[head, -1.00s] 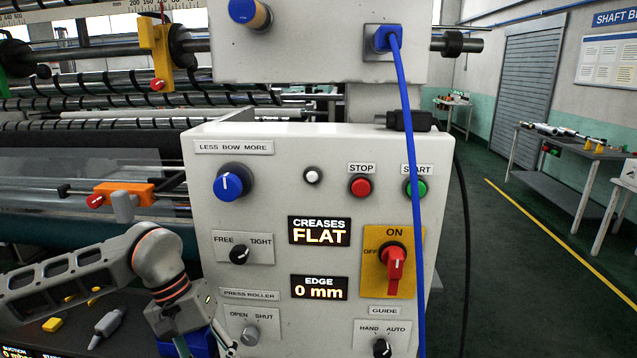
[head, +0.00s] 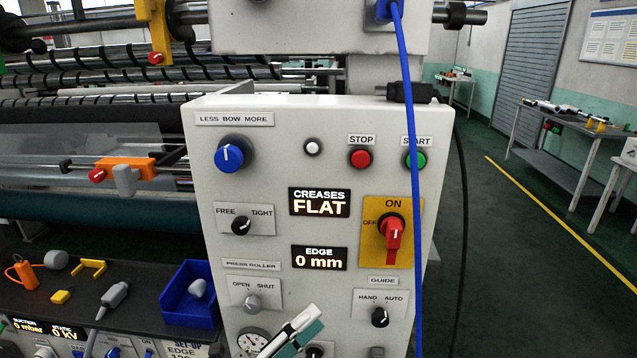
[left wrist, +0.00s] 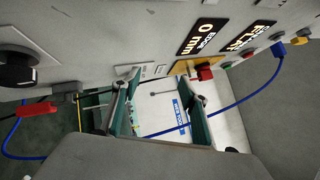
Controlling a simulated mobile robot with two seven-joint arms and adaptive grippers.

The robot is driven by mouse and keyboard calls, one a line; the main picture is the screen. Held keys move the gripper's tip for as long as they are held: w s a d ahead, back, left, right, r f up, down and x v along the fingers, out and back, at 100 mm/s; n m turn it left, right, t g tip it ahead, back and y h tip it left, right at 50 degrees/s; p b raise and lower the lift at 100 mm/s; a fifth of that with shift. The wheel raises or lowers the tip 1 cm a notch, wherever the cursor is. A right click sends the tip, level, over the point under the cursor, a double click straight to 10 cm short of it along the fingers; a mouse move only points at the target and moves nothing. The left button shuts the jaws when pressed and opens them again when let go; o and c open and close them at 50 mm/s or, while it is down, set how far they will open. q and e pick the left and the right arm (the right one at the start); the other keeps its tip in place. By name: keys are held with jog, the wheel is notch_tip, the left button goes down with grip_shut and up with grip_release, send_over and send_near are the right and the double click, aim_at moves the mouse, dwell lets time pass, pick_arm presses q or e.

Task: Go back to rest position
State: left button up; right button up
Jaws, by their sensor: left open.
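My left gripper (head: 293,335) shows at the bottom of the head view, with white and teal fingers low in front of the control panel (head: 325,120). Its arm is below the picture. In the left wrist view the two teal fingers (left wrist: 158,95) stand apart, with nothing between them. The panel's displays, knobs and red switch show above them in that view. In the head view the displays read creases FLAT (head: 319,203) and edge 0 mm (head: 319,258). The red switch (head: 392,234) is on the yellow plate. My right gripper is not in view.
A blue cable (head: 412,130) hangs down in front of the panel's right side. A dark shelf at lower left holds a blue bin (head: 190,296) and small tools. Rollers lie behind it. The floor to the right (head: 515,285) is clear.

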pick_arm(q)
jog(key=s+a+f+n+y, duration=0.3)
jog(key=a+f+n+y, duration=0.35)
jog(key=f+n, duration=0.5)
jog(key=s+a+f+n+y, duration=0.3)
jog(key=a+f+n+y, duration=0.4)
jog(key=f+n, duration=0.4)
jog(key=s+a+f+n+g, duration=0.2)
jog(key=s+a+f+n, duration=0.2)
jog(key=s+f, duration=0.5)
jog(key=shift+s+a+f+g+y, duration=0.2)
jog(key=shift+a+f+g+y, duration=0.2)
jog(key=shift+a, duration=0.8)
jog(key=shift+r+n, duration=0.1)
jog(key=shift+n, duration=0.15)
